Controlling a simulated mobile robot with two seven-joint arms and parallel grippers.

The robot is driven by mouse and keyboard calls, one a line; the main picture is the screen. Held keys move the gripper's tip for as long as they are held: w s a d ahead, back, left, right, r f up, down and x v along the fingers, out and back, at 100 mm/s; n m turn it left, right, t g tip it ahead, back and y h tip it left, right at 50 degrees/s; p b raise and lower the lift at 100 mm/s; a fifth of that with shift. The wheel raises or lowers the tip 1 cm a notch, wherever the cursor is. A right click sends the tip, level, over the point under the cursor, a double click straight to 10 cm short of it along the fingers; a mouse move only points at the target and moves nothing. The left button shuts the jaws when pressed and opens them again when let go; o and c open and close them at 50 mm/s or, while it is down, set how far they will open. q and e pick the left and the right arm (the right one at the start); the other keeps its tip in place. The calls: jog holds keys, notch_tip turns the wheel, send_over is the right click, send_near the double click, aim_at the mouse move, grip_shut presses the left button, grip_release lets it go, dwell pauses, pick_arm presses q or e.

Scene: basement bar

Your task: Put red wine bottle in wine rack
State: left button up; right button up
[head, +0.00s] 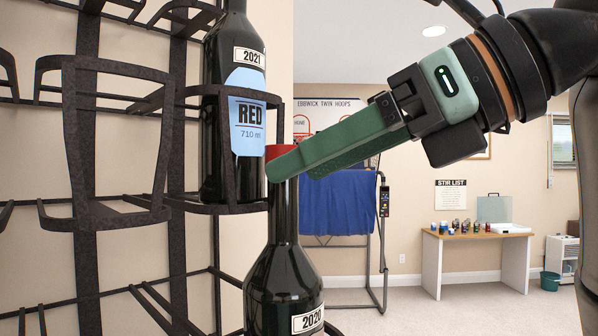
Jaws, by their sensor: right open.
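A dark wine bottle with a red cap (279,152) and a 2020 label stands upright at the lower middle, beside the wine rack's lower bars; its base is below the picture. My right gripper (292,170) reaches in from the upper right, its green fingers open at the bottle's neck just below the cap. I cannot tell whether they touch it. The black metal wine rack (122,70) fills the left side. A second dark bottle (213,150), labelled 2021 and RED 710 ml in blue, stands upright in a rack holder. My left gripper is out of view.
The rack holder (75,225) left of the RED bottle is empty. Lower rack bars run close to the 2020 bottle. Behind are a hoops game with blue cloth (340,205) and a wooden table (474,237) with small items. Open floor lies at the lower right.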

jog(key=v, duration=1)
